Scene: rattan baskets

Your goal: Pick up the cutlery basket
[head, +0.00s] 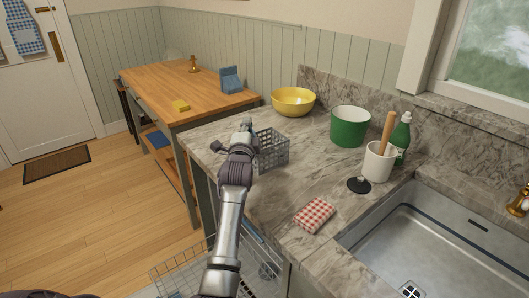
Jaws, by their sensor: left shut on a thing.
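The cutlery basket (272,149) is a small grey lattice box. It stands on the marble counter near its left edge. My left gripper (246,127) is at the basket's left side and is shut on it. My left arm comes up from the bottom and hides part of the basket's left side. I cannot tell whether the basket is lifted off the counter. My right gripper is not in view.
A yellow bowl (293,101), a green pot (350,127), a white crock (378,162) and a green bottle (402,139) stand behind and to the right. A checked cloth (314,215) lies before the sink (450,245). A wire rack (180,275) is below.

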